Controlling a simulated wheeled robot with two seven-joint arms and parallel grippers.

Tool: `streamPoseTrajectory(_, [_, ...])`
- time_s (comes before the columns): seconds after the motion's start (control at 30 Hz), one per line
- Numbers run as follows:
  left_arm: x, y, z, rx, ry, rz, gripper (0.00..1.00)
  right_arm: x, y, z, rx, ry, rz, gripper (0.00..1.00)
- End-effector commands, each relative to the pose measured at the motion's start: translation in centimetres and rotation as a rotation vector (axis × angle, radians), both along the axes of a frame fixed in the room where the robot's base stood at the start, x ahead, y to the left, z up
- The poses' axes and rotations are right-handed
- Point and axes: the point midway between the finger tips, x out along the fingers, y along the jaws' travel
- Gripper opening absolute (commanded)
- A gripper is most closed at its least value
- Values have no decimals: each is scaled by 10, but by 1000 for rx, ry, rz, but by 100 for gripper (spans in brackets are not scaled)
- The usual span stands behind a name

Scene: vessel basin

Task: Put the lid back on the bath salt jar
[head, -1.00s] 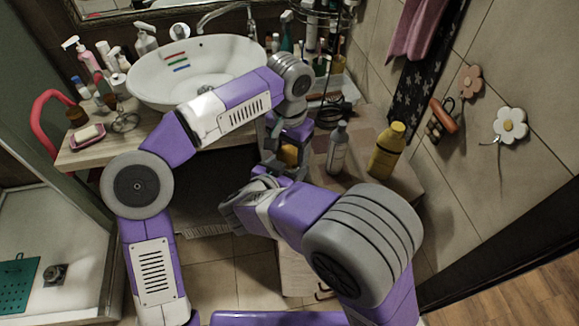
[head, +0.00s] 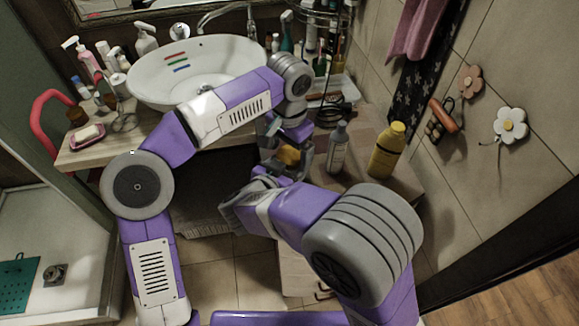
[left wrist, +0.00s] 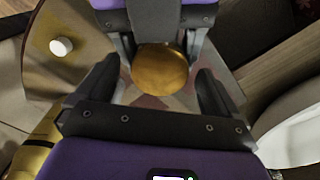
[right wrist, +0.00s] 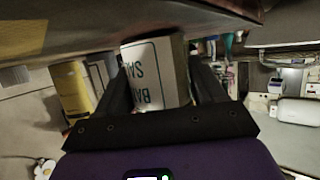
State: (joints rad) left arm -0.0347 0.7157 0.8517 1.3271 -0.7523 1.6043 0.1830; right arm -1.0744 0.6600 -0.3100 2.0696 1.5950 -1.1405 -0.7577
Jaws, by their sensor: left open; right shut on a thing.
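The bath salt jar (right wrist: 155,75) is a pale container with dark green lettering, upside down in the right wrist view. My right gripper (right wrist: 165,78) is shut on the jar body. A round wooden lid (left wrist: 160,69) shows face-on in the left wrist view, over where the jar is held; the lid also shows in the head view (head: 288,156). It covers the jar mouth from above, and I cannot tell whether it is fully seated. My left gripper (left wrist: 158,78) is open, with a finger on each side of the lid and visible gaps. My arms hide most of the jar in the head view.
A grey bottle (head: 337,150) and a yellow bottle (head: 386,152) stand on the counter just right of the grippers. The white basin (head: 160,82) is at the back left. A soap dish (head: 87,137) and pump bottles stand further left. The floor in front is open.

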Motion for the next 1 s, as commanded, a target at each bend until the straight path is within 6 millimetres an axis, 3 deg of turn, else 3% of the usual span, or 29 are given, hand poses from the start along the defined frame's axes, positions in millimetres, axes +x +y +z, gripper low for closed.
streamPoseTrajectory(0.17, [0, 0, 5, 1, -1, 0, 95, 0, 0, 0, 0, 0, 0, 0])
streamPoseTrajectory(0.7, [0, -1, 96, -3, -3, 0, 95, 0, 0, 0, 0, 0, 0, 0])
streamPoseTrajectory(1.0, [0, -1, 117, 0, 0, -1, 95, 0, 0, 0, 0, -1, 0, 0])
